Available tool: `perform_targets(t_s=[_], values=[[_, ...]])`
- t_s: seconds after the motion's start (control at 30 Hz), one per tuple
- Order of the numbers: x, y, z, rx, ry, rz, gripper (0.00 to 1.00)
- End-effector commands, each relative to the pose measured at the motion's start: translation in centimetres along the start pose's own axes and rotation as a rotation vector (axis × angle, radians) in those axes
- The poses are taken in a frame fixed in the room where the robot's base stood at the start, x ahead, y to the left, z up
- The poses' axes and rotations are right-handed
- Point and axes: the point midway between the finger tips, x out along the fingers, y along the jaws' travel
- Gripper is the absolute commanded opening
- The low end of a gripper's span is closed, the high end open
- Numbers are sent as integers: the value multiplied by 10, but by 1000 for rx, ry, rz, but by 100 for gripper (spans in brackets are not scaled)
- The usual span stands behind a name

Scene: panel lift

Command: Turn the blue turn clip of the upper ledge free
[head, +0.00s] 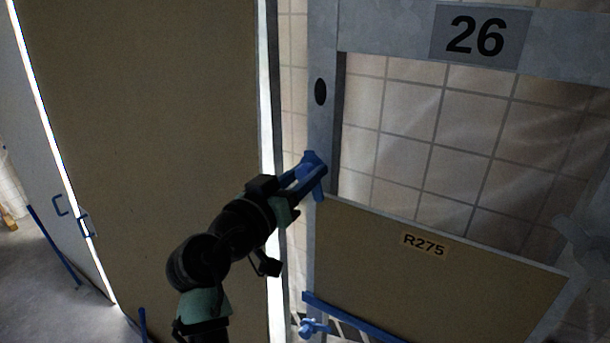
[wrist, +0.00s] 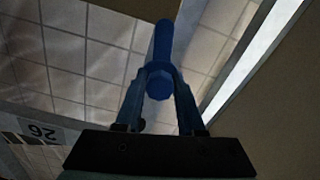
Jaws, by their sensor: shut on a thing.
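The blue turn clip (head: 318,188) sits on the grey upright post, by the upper left corner of the tan panel marked R275 (head: 440,275). My gripper (head: 309,168) reaches it from the left and is shut on it. In the wrist view, the fingers of my gripper (wrist: 160,82) close on both sides of the clip's round knob, and the clip's blue bar (wrist: 163,42) points away from my palm. In the head view my fingers cover part of the clip.
A blue ledge (head: 350,317) runs under the R275 panel, with another blue clip (head: 312,327) below its left end. The grey frame carries a sign 26 (head: 480,36); its upper opening shows a tiled wall. A large tan panel (head: 140,120) stands at left, near my arm.

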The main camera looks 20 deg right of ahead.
Motion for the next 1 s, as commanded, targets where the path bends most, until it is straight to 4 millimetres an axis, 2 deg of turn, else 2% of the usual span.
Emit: perform_targets(t_s=[1.0], values=[[0, 2, -2, -968, -4, 0, 0]])
